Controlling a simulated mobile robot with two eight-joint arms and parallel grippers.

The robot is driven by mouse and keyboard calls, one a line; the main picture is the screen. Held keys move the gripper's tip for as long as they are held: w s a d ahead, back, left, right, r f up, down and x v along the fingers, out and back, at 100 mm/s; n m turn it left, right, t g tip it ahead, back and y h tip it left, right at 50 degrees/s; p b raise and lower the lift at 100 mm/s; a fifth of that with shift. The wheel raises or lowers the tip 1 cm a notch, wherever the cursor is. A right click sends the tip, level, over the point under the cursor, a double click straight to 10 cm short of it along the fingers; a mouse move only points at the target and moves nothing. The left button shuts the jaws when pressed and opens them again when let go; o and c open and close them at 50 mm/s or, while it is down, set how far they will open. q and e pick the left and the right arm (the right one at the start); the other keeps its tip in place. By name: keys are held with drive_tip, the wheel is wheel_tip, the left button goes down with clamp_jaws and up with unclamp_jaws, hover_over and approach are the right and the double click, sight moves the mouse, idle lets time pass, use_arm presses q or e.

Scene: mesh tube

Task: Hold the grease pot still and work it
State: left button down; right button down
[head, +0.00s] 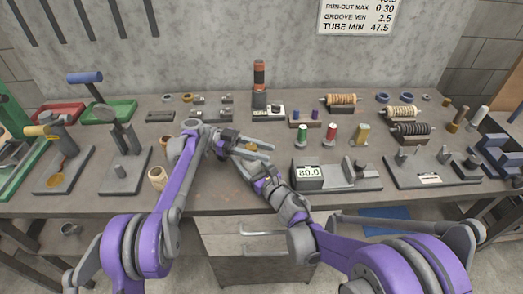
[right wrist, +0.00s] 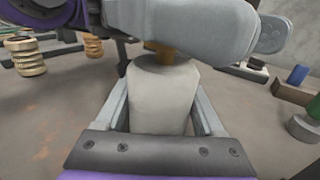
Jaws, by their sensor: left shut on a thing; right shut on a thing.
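The grease pot (right wrist: 162,95) is a pale grey cylinder with a tapered shoulder and a brass part (right wrist: 165,53) on top. It stands upright between the fingers of my right gripper (right wrist: 162,108), which is shut on its body. My left gripper (head: 266,154) lies across the top of the pot, its grey finger (right wrist: 185,28) filling the upper right wrist view. It is shut at the brass part, whose upper end it hides. In the head view the two grippers meet near the bench's front edge and hide most of the pot.
A grey fixture marked 80.0 (head: 308,172) stands right of the grippers, with red (head: 331,133) and green (head: 302,136) spools behind. A ribbed tan bush (head: 158,177) stands left, near my left arm. Bare bench (head: 215,188) lies between.

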use_arm(q)
drive_tip(key=shift+c, duration=2.3)
unclamp_jaws()
wheel_tip(320, 180, up, 10)
